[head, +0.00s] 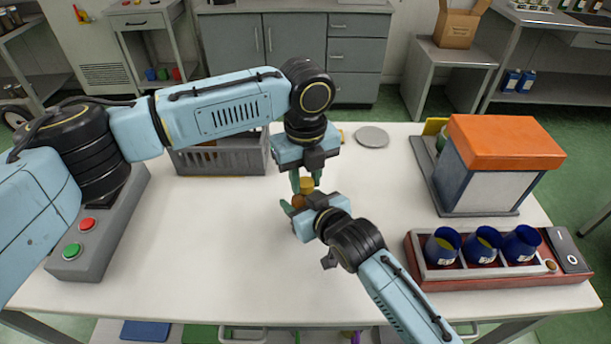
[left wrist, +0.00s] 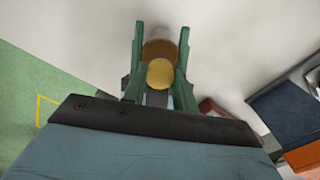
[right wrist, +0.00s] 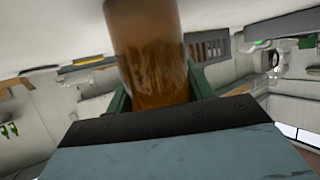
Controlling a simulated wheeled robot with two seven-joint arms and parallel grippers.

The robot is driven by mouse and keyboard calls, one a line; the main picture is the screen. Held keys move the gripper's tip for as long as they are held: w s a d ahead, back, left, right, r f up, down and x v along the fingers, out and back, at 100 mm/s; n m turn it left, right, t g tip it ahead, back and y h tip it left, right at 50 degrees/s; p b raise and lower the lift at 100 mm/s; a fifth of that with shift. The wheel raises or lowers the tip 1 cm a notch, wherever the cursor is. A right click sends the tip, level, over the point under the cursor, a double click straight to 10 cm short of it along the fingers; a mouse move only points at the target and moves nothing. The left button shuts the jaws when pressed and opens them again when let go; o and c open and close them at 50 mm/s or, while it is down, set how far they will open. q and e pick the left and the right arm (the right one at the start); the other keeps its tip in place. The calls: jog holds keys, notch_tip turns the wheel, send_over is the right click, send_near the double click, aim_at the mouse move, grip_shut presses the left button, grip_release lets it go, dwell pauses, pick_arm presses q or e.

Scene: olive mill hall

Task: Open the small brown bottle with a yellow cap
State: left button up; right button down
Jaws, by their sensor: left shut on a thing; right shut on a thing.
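The small brown bottle (right wrist: 150,60) stands large in the right wrist view, between the green fingers of my right gripper (head: 292,205), which is shut on its body. Its yellow cap (head: 307,184) shows in the head view just under my left gripper (head: 302,181). In the left wrist view the round yellow cap (left wrist: 160,73) lies between the green fingers, with the brown bottle (left wrist: 160,48) behind it. My left gripper comes from above and is shut on the cap. I cannot tell whether the cap is loose. Most of the bottle is hidden in the head view.
A grey crate (head: 222,160) stands at the back left of the white table (head: 210,250). A control box with red and green buttons (head: 95,235) is at left. An orange-topped machine (head: 505,145) and a red rack (head: 490,275) with blue cups are at right. A grey disc (head: 372,137) lies behind.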

pick_arm(q)
jog(key=n, duration=0.6)
jog(key=o, duration=1.1)
jog(key=shift+r, duration=0.15)
notch_tip(320, 180, up, 4)
jog(key=shift+r, duration=0.2)
jog(key=shift+c, duration=0.4)
jog(key=shift+r+m, duration=0.9)
jog(key=shift+r, duration=0.6)
notch_tip(320, 180, down, 8)
jog(key=shift+r, duration=0.15)
